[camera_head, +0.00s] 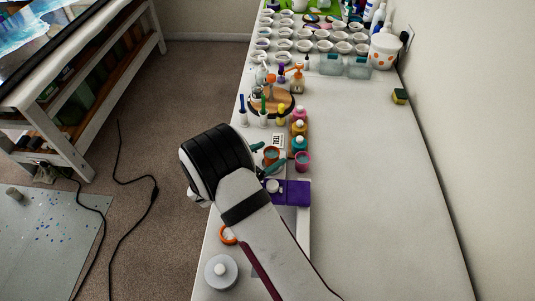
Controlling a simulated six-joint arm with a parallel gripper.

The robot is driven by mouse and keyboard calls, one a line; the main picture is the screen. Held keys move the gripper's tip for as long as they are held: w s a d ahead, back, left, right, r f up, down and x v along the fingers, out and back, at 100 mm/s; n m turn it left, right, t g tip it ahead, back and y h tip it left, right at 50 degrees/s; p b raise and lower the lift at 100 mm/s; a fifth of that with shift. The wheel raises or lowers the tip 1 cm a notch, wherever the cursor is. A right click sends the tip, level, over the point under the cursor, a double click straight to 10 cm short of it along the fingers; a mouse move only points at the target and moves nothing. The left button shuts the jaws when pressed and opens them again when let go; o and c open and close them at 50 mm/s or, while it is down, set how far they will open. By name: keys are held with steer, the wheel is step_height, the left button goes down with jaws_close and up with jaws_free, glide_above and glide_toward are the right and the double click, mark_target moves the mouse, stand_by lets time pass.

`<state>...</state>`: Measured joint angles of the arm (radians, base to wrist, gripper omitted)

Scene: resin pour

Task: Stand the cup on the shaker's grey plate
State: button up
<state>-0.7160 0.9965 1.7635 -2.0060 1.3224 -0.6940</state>
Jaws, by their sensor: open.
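My gripper (266,156) reaches out past the arm with its teal fingers apart.
Several colored bottles (300,129) stand close beyond the gripper. A round wooden board (284,103) with bottles and many white cups are farther back.

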steer(key=shift+r, duration=0.1)
steer(key=v, duration=1.2)
steer(key=s+d+r+m+g+h, duration=0.1)
steer(key=s+d+r+m+g, duration=0.35)
steer(key=d+m, duration=0.35)
steer(key=s+d+r+m+g, duration=0.35)
steer(key=d+m+g, duration=0.2)
steer(key=d, duration=0.45)
steer(key=s+r+m+g+y, duration=0.1)
steer(key=s+r+m+y, duration=0.2)
steer(key=s+m+y, duration=0.7)
steer(key=s+a+m, duration=0.1)
steer(key=s+m, duration=0.6)
steer(key=m, duration=0.3)
steer(key=shift+y, duration=0.3)
steer(key=shift+d, duration=0.1)
steer(key=shift+c, duration=0.2)
